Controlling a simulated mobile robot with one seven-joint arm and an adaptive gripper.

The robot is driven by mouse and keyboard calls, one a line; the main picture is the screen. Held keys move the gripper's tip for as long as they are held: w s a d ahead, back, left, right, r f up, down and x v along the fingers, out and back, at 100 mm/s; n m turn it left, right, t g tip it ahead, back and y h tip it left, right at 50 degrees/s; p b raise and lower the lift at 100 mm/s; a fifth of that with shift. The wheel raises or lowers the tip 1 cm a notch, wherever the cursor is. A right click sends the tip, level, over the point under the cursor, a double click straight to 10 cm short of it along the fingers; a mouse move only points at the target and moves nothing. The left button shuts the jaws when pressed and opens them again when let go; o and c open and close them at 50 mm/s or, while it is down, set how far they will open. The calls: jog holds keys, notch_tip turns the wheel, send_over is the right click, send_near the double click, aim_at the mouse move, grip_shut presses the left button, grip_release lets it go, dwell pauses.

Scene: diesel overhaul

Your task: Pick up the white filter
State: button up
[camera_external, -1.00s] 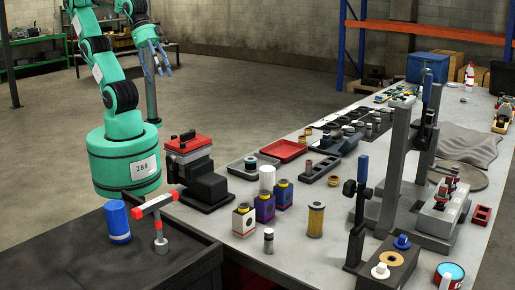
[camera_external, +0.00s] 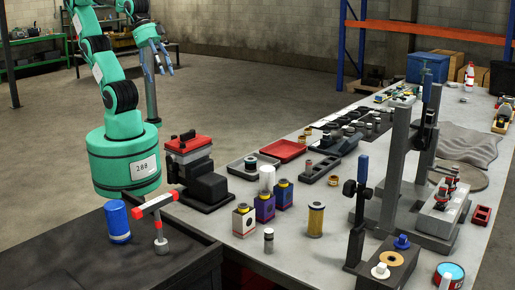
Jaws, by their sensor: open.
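A white cylinder (camera_external: 267,176), which looks like the white filter, stands upright among small boxes at the near left part of the grey workbench (camera_external: 335,262). A purple box (camera_external: 265,209) is right below it in the picture and hides its lower end. I cannot tell whether the cylinder stands on that box or behind it. My gripper (camera_external: 161,72) is at the upper left, high and far from the cylinder, off the bench. Its blue fingers are spread and empty.
A white box (camera_external: 243,222), a blue box (camera_external: 284,195) and a yellow filter (camera_external: 315,220) stand close to the cylinder. A red-topped machine (camera_external: 190,160) stands to its left. Tall grey posts (camera_external: 393,165) rise on the right. A blue can (camera_external: 118,222) stands on the dark bench.

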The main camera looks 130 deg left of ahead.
jog(key=w+a+n+g+p, duration=0.1)
jog(key=w+a+g, duration=0.1)
jog(key=w, duration=1.1)
jog(key=n+g+p, duration=0.2)
jog(key=n+g, duration=0.2)
jog(key=n, duration=0.1)
send_over(267, 168)
notch_tip(267, 168, down, 24)
jog(key=shift+r, duration=0.1)
jog(key=shift+f, duration=0.25)
jog(key=shift+f, duration=4.25)
